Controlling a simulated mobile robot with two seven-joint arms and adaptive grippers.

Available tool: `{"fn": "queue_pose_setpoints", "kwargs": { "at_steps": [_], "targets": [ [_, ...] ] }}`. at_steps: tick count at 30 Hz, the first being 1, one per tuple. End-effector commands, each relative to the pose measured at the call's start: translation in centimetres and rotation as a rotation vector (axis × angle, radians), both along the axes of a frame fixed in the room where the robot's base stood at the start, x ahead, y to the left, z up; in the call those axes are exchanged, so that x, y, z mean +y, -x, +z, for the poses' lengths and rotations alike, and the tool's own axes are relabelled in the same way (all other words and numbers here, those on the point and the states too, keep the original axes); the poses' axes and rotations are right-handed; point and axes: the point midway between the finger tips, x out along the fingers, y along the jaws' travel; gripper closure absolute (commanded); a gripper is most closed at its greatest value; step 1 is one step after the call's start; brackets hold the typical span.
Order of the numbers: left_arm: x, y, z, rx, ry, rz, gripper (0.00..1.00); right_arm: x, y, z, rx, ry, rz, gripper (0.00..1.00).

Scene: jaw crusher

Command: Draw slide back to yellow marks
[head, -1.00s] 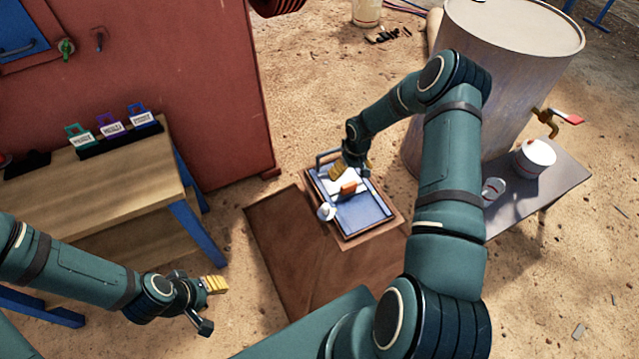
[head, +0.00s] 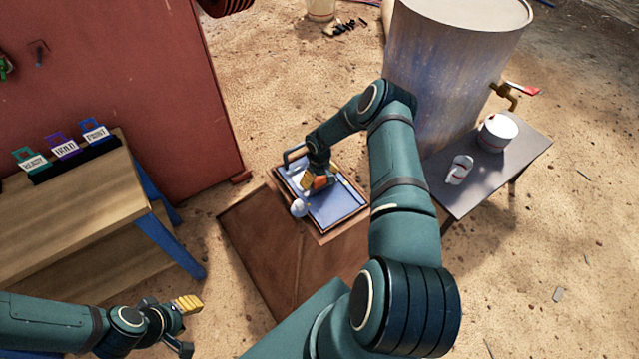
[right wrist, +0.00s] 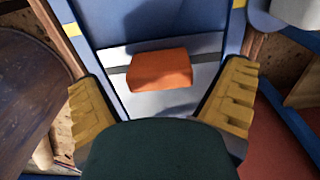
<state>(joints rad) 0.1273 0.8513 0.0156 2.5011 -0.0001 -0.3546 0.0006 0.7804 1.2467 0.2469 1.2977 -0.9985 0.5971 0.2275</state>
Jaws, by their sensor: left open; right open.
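A pale slide plate (right wrist: 135,103) with an orange block handle (right wrist: 160,70) lies between blue side rails in the right wrist view. Small yellow marks show on the left rail (right wrist: 75,29) and right rail (right wrist: 239,4). In the head view the blue framed unit (head: 338,212) lies on a brown plate, with the orange handle (head: 321,183) partly hidden. My right gripper (head: 313,182) is open just over the handle, its yellow-padded fingers either side of it in the wrist view, apart from it. My left gripper (head: 184,326) is open and empty at lower left.
A white knob (head: 299,208) stands at the unit's near-left corner, and a bar handle (head: 295,154) at its far edge. A wooden bench (head: 80,225) with tagged holders is left, a large drum (head: 450,80) and small table (head: 500,180) right. Sandy ground lies between.

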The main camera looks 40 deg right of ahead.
Motion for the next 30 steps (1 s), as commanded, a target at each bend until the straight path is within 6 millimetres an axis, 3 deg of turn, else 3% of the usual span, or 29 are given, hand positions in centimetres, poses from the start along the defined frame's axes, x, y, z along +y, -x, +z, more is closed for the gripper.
{"fn": "queue_pose_setpoints", "kwargs": {
  "at_steps": [6,16,17,21,23,30],
  "targets": [
    [0.0,-0.1,-0.5,-0.003,0.0,0.001,0.58,0.0,0.0,-2.0,0.001,0.0,-0.001,0.04],
    [0.0,-0.1,-0.5,-0.003,0.0,0.001,0.58,0.0,0.0,-2.2,0.0,0.001,0.0,0.04],
    [0.0,-0.1,-0.5,-0.003,0.0,0.001,0.58,0.0,0.0,-2.2,0.0,0.001,0.0,0.1],
    [0.0,-0.1,-0.5,-0.003,0.0,0.001,0.58,0.0,0.0,-2.2,0.0,0.001,0.0,0.59],
    [0.0,-0.1,-0.5,-0.003,0.0,0.001,0.58,0.0,0.0,-2.2,0.0,0.001,0.0,0.78],
    [0.0,-0.1,-0.3,-0.003,0.0,0.001,0.58,0.0,0.3,-2.1,0.0,0.001,0.002,0.78]
  ]
}}
